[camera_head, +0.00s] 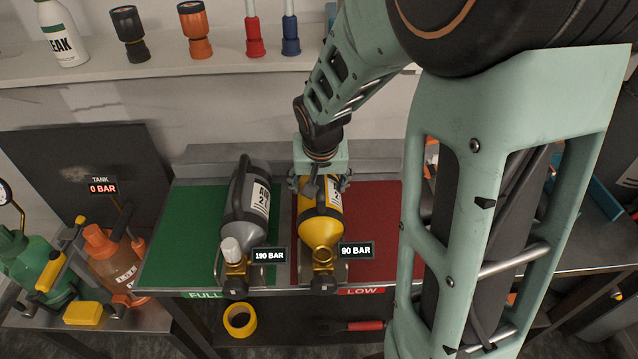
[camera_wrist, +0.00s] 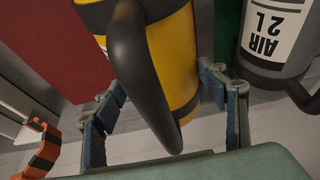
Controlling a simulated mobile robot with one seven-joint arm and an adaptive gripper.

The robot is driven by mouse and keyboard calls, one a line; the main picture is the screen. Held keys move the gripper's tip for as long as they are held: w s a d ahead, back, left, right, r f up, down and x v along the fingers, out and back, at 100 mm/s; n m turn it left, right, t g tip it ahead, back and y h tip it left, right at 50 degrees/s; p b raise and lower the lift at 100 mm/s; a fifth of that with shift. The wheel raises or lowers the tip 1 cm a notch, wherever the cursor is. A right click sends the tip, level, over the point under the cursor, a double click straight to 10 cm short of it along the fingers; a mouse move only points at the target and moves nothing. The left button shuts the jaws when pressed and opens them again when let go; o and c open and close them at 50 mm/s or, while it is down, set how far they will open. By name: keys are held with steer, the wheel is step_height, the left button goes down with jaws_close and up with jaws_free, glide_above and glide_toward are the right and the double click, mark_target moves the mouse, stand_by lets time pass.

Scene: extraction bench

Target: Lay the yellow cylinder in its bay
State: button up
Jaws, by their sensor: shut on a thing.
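The yellow cylinder (camera_head: 320,230), with a black handle and brass valve, is at the left side of the red LOW area (camera_head: 375,225) in the head view, with a 90 BAR tag beside it. My gripper (camera_head: 320,186) is over its far end, shut on it. In the wrist view the fingers (camera_wrist: 165,92) stand on either side of the yellow body (camera_wrist: 172,50), with the black handle (camera_wrist: 142,75) between them. I cannot tell whether the cylinder touches the bench or is slightly above it.
A grey cylinder (camera_head: 247,205), tagged 190 BAR, lies close on the left on the green FULL area (camera_head: 180,230). A shelf (camera_head: 170,68) with a bottle and fittings runs behind. Orange (camera_head: 112,255) and green (camera_head: 32,260) containers stand at the left. Right of the yellow cylinder, visible red surface is clear.

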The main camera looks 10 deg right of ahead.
steer(key=shift+w+f+b, duration=0.15)
steer(key=shift+f+b, duration=0.15)
steer(key=shift+b, duration=0.2)
stand_by(0.9)
steer(key=o, duration=2.2)
steer(key=shift+f, duration=0.1)
steer(key=shift+c, duration=0.2)
